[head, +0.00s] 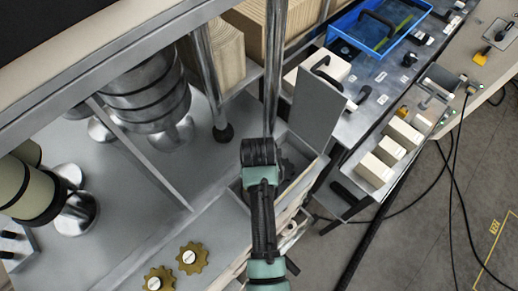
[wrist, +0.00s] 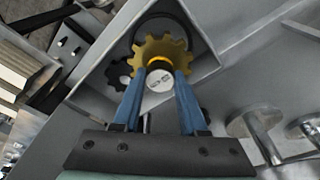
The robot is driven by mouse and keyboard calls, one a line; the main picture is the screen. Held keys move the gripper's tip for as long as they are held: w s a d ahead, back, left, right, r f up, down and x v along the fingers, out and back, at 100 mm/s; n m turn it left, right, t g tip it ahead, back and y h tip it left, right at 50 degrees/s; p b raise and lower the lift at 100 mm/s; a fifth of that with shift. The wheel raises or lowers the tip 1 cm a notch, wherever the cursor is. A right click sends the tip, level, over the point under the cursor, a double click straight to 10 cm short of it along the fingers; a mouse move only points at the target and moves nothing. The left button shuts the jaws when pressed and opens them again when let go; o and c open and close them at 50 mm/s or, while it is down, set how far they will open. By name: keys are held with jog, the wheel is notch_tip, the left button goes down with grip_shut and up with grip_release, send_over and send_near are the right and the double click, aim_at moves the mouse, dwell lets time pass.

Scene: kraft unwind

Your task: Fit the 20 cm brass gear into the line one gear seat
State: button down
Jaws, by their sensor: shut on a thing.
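In the wrist view, my gripper (wrist: 160,80) has its two blue fingers shut on the pale hub of a toothed brass gear (wrist: 155,47). The hub face carries a small dark marking that I cannot read surely. The gear is over a recessed grey box (wrist: 205,62), in front of a dark round part (wrist: 184,25). A black gear (wrist: 117,73) is just to its left. I cannot tell whether the brass gear touches the seat or sits on it. In the head view my arm hides the gripper and the held gear.
Two other brass gears (head: 192,257) lie on the grey surface at the bottom of the head view. An open panel (head: 316,105) stands beside the box. Metal posts (head: 206,75) and steel rollers (head: 140,85) are to the left. A workbench with a blue tray (head: 345,32) is at right.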

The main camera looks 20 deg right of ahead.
jog(key=shift+f+b, duration=1.95)
jog(key=shift+f, duration=0.6)
jog(key=shift+c, duration=1.8)
grip_release()
notch_tip(320, 180, up, 13)
jog(key=s+b, duration=0.1)
jog(key=shift+s+a+b, duration=0.35)
jog(key=shift+a, duration=0.1)
jog(key=shift+f, duration=0.15)
